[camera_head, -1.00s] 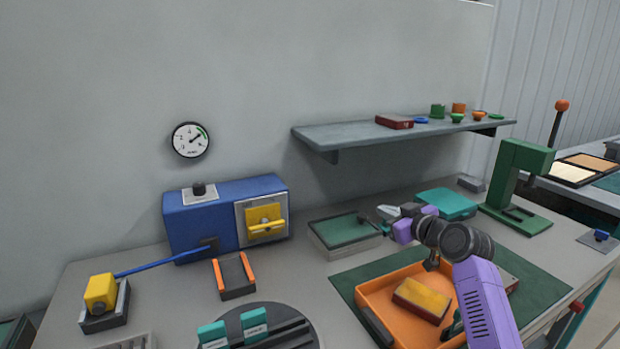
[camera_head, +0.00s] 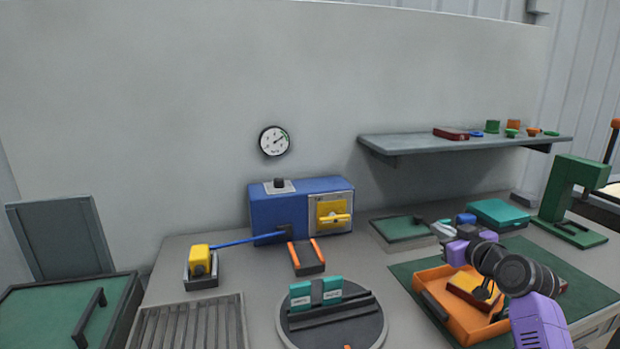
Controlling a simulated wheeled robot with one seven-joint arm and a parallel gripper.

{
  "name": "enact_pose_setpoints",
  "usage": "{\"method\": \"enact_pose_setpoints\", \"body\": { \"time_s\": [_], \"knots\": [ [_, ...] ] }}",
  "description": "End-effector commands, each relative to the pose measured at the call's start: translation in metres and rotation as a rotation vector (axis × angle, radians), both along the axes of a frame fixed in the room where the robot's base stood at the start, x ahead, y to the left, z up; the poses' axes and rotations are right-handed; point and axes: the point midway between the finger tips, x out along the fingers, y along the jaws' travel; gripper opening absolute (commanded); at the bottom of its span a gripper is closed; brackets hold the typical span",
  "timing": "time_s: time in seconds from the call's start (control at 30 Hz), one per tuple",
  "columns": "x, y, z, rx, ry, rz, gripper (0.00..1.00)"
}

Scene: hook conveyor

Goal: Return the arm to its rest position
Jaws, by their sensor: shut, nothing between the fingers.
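My arm, purple and dark grey, reaches in from the lower right in the head view. My gripper (camera_head: 442,229) is at its far end, small in the picture, with its fingers shut and nothing held. It is close to the front right corner of the green-lidded tray (camera_head: 402,228); I cannot tell whether it touches it. The arm passes over the orange tray (camera_head: 432,289), which holds a yellow-topped block (camera_head: 470,287). Part of that tray is hidden behind the arm.
A blue machine (camera_head: 290,215) with a yellow handle stands at the back. A turntable (camera_head: 333,325) with teal blocks is at front centre. A teal box (camera_head: 497,213) and green press (camera_head: 570,205) stand at right. A shelf (camera_head: 400,143) hangs above. A ribbed grey plate (camera_head: 188,325) is at front left.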

Motion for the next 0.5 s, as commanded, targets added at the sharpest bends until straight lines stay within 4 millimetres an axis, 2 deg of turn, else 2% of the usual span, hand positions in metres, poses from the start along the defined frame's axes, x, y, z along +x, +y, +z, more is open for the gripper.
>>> {"method": "enact_pose_setpoints", "body": {
  "time_s": [0.17,0.23,0.37,0.5],
  "knots": [
    [-0.002,-0.009,0.033,0.024,-0.084,-0.05,0.0],
    [-0.009,-0.014,0.041,0.045,-0.129,-0.086,0.0],
    [-0.024,-0.017,0.039,0.081,-0.182,-0.132,0.0],
    [-0.045,-0.015,0.027,0.115,-0.223,-0.169,0.0]
  ]
}}
